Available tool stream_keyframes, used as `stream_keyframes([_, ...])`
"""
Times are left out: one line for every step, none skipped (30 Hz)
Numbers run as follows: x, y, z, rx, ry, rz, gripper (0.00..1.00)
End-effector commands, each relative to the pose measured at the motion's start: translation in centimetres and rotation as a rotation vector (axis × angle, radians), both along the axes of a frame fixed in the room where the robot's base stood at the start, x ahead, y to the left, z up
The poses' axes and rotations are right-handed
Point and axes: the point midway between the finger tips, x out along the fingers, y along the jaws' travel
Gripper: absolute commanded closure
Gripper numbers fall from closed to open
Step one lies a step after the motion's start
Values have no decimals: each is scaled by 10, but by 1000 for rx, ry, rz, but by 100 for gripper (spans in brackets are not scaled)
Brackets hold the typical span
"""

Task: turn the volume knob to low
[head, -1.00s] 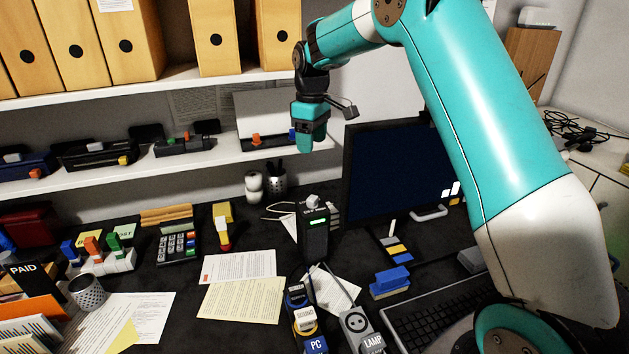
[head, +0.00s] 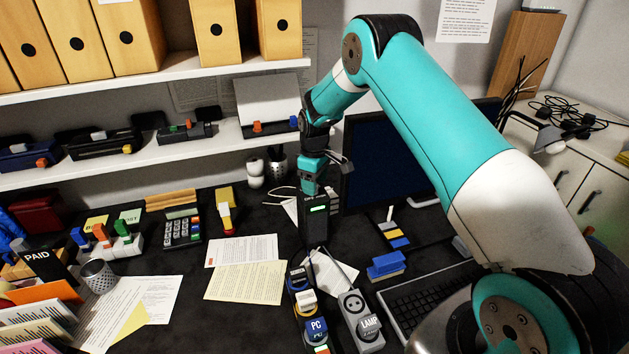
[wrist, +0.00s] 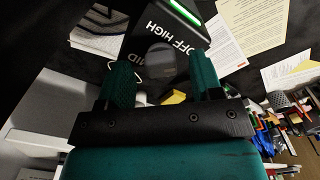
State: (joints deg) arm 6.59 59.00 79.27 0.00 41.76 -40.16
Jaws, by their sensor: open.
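The black box (head: 316,222) with a lit green display stands upright at the back middle of the desk in the head view. In the wrist view its top (wrist: 178,30) shows the words OFF, HIGH and MID. A round grey knob (wrist: 160,54) sits on that top; which mark it points to cannot be told. My gripper (head: 312,190) is directly over the box in the head view and hides the knob there. In the wrist view my gripper (wrist: 161,62) is open, with one finger on each side of the knob. Contact cannot be told.
The monitor (head: 385,165) stands close on the right of the box. The shelf (head: 180,152) is behind.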

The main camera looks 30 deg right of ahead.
Motion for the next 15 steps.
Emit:
stream_keyframes([0,0,-4,0,1,0,40])
stream_keyframes([0,0,-6,0,0,0,40])
stream_keyframes([0,0,-8,0,0,0,40])
stream_keyframes([0,0,-10,0,0,0,40])
stream_keyframes([0,0,-11,0,0,0,40])
stream_keyframes([0,0,-12,0,0,0,40])
stream_keyframes([0,0,-12,0,0,0,40])
stream_keyframes([0,0,-12,0,0,0,40])
stream_keyframes([0,0,-12,0,0,0,40])
stream_keyframes([0,0,-12,0,0,0,40])
stream_keyframes([0,0,-12,0,0,0,40])
stream_keyframes([0,0,-12,0,0,0,40])
stream_keyframes([0,0,-12,0,0,0,40])
stream_keyframes([0,0,-12,0,0,0,47])
stream_keyframes([0,0,-12,0,0,0,56])
